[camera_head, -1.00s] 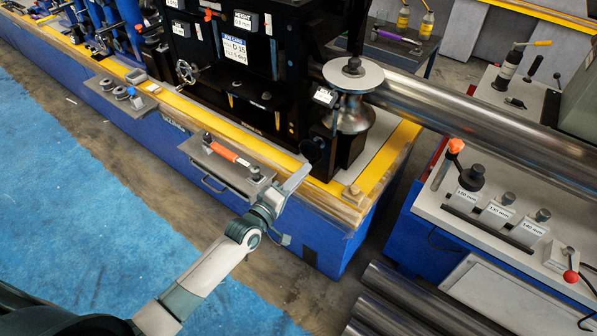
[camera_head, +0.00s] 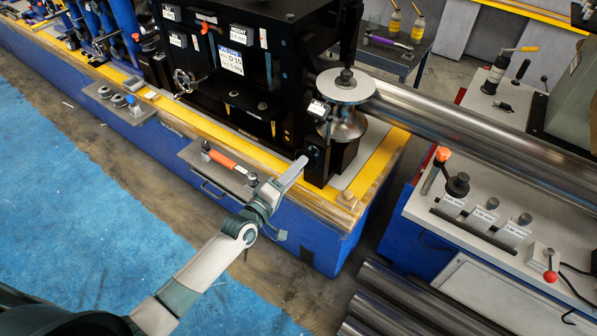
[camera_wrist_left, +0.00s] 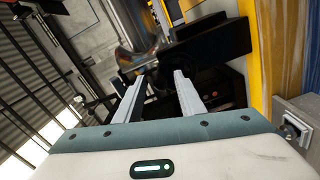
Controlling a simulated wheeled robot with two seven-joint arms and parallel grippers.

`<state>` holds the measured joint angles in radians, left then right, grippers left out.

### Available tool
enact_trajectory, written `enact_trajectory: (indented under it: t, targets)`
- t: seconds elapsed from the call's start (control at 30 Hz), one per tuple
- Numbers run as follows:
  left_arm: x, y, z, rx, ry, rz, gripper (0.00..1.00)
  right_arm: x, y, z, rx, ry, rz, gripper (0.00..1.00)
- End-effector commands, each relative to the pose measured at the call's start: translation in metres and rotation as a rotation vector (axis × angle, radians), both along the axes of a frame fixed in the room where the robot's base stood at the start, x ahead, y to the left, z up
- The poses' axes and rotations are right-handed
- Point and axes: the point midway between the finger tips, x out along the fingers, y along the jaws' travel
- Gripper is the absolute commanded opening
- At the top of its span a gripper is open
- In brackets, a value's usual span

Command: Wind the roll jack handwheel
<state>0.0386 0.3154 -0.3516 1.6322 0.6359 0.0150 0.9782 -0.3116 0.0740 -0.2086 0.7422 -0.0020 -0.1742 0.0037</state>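A dark round handwheel (camera_head: 313,153) sits low on the black stand below the roller at the machine's right end. It is partly covered by my left gripper (camera_head: 298,165) in the head view. The left wrist view shows my left gripper (camera_wrist_left: 160,80) open, its two pale fingers apart and pointing at the dark stand. The handwheel is hard to make out against the dark parts there, and I cannot tell whether the fingers touch it. A second, spoked metal handwheel (camera_head: 184,80) is farther left on the machine. My right gripper is out of view.
A shelf with an orange-handled tool (camera_head: 222,158) juts out beside my left arm. A steel tube (camera_head: 470,125) runs right from the roller (camera_head: 345,86). A bench (camera_head: 440,205) with labelled blocks stands at right, and dark tubes (camera_head: 400,300) lie below. The blue floor is clear.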

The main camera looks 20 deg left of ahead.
Motion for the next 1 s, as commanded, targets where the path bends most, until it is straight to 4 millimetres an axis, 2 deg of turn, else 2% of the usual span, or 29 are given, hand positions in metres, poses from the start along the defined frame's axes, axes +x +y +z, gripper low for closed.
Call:
enact_trajectory:
  t: [0.37,1.0]
  targets:
    - [-0.004,0.002,-0.001,0.001,0.002,0.001,0.35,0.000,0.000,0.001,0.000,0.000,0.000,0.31]
    - [-0.051,0.019,-0.001,0.001,0.003,0.001,0.35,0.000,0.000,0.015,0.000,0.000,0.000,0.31]
